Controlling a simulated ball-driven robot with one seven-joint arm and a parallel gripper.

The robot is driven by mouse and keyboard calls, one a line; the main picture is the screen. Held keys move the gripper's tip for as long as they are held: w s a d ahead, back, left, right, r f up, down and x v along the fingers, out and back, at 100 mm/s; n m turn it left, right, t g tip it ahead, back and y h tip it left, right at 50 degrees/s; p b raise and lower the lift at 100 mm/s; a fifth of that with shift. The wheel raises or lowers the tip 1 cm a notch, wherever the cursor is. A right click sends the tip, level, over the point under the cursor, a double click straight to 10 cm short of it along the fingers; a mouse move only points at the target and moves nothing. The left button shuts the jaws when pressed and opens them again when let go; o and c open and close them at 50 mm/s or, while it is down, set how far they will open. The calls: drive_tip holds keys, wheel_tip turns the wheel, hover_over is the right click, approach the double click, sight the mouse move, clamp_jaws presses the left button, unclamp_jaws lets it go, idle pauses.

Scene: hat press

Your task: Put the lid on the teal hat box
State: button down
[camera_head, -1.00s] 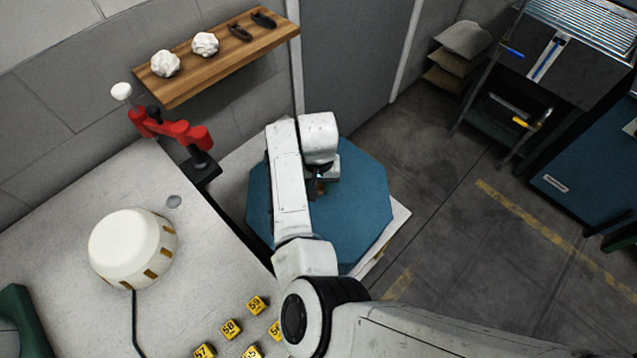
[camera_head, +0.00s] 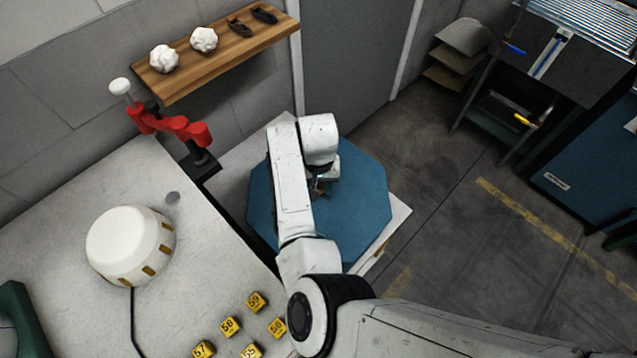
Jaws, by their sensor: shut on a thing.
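A teal octagonal lid (camera_head: 362,205) lies under my arm at the middle of the picture, over a pale board or table top (camera_head: 396,222). My gripper (camera_head: 320,188) is over the lid's middle, mostly hidden by my wrist, and is shut on a small part at the lid's centre. The lid looks about level. Any box walls beneath the lid are hidden, so I cannot tell whether it rests on the box or is held above it.
A pale bench (camera_head: 60,215) at left holds a white dome-shaped device (camera_head: 130,245) and several yellow numbered blocks (camera_head: 230,327). A red-and-black clamp-like tool (camera_head: 170,125) stands at the bench's far corner. A wooden shelf (camera_head: 215,60) hangs on the wall. Floor at right is open.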

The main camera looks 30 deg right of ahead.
drive_tip(key=c, duration=0.7)
unclamp_jaws()
wheel_tip(320, 180, up, 11)
drive_tip(key=shift+f+b, duration=0.1)
drive_tip(key=shift+b, duration=0.2)
drive_tip(key=s+d+f+n+t+h, duration=0.1)
drive_tip(key=s+d+h, duration=0.1)
drive_tip(key=s+d, duration=0.45)
drive_tip(key=s+d+t+h, duration=0.1)
drive_tip(key=s+d, duration=0.3)
drive_tip(key=d, duration=0.6)
drive_tip(key=s+a+f+n+y, duration=0.1)
drive_tip(key=s+a, duration=0.2)
drive_tip(key=s, duration=0.3)
drive_tip(key=s+a+f+n+y, duration=0.1)
drive_tip(key=s+a+f, duration=0.1)
drive_tip(key=s, duration=0.4)
drive_tip(key=s+a+f+n+g, duration=0.1)
drive_tip(key=s+a, duration=0.2)
drive_tip(key=s, duration=0.4)
drive_tip(key=shift+a+f+y, duration=0.25)
drive_tip(key=shift+a+y, duration=0.1)
drive_tip(key=shift+y, duration=0.05)
